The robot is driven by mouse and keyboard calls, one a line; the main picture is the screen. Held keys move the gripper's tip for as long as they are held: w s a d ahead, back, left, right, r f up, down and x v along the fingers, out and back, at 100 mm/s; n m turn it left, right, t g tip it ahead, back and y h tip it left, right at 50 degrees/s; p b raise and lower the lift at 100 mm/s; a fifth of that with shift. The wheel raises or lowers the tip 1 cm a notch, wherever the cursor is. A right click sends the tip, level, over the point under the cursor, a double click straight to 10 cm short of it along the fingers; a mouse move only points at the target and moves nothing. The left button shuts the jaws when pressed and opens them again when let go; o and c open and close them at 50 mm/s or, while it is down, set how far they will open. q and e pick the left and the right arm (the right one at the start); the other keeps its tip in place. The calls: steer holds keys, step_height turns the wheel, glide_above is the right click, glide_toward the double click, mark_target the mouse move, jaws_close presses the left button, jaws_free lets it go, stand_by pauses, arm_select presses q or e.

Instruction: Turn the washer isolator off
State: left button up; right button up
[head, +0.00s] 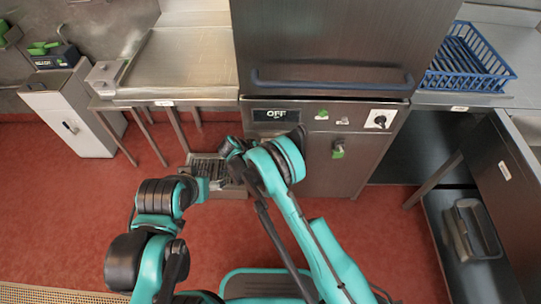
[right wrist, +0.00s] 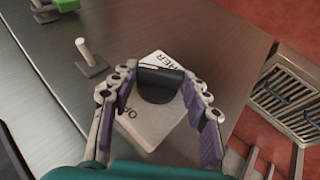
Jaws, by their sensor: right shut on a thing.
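The washer isolator is a dark knob (right wrist: 158,88) on a white label plate (right wrist: 148,128) in the right wrist view. Part of a word ending in "HER" shows above it and "OF" shows at the lower left; the rest is covered. My right gripper (right wrist: 158,76) is shut on the knob, a finger on each side. In the head view my right gripper (head: 232,150) is at the left part of the steel machine front, and my arm hides the knob. My left gripper (head: 198,187) is low, left of the machine; its jaws are unclear.
A display (head: 275,115) reads "OFF". A floor grate (head: 207,166) lies by the machine's left side. A blue basket (head: 466,58) stands on the right counter.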

steer(key=shift+a+f+h, duration=0.2)
steer(key=shift+h, duration=0.7)
steer(key=shift+n+h, duration=0.4)
steer(key=shift+h, duration=0.7)
steer(key=o, duration=1.2)
steer(key=shift+c, duration=0.2)
step_height(320, 180, up, 10)
